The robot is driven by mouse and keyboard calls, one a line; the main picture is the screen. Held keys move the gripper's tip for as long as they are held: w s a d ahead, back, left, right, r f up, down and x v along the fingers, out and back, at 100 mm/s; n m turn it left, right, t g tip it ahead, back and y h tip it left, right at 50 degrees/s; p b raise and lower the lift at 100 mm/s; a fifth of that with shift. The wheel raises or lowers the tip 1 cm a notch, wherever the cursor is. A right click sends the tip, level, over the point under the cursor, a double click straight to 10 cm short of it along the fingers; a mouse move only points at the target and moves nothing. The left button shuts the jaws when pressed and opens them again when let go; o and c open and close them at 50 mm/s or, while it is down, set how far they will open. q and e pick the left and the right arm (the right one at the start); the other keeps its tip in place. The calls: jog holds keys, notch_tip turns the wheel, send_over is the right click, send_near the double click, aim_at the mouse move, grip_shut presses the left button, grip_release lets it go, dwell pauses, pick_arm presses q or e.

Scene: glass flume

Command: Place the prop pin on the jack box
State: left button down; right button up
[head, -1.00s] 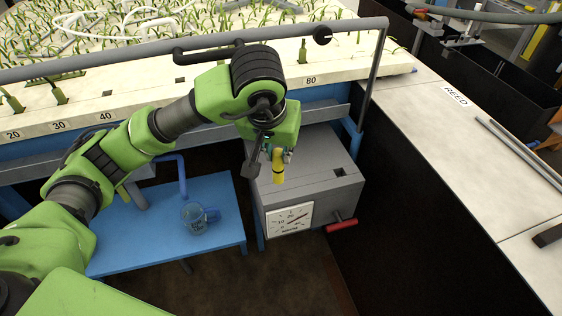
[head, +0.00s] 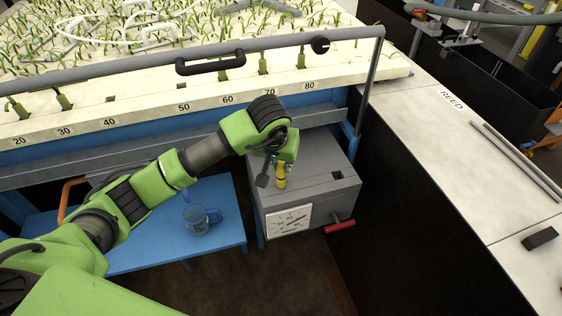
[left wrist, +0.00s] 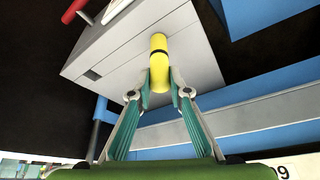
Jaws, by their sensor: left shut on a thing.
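The prop pin (head: 281,178) is yellow with a dark band. My left gripper (head: 278,166) is shut on it, over the top of the jack box. In the left wrist view the pin (left wrist: 158,60) stands out between the two fingertips (left wrist: 160,88). The jack box (head: 315,180) is a grey box with a dial on its front, a red-handled crank and a small dark square hole on top. It also shows in the left wrist view (left wrist: 110,55). I cannot tell whether the pin touches the box top. My right gripper is not in view.
A blue shelf (head: 140,250) with a glass mug (head: 200,217) on it is left of the box. The planted bed with numbered edge (head: 130,122) and a grey rail (head: 130,64) lie behind. A pale REED-marked counter (head: 420,115) is at the right.

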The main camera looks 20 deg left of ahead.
pick_arm(q)
jog(key=shift+f, duration=0.2)
jog(key=c, duration=1.9)
grip_release()
jog(key=shift+r, duration=0.5)
jog(key=b+v, duration=0.1)
jog(key=v, duration=1)
jog(key=shift+s+r, duration=0.15)
jog(key=shift+r, duration=0.05)
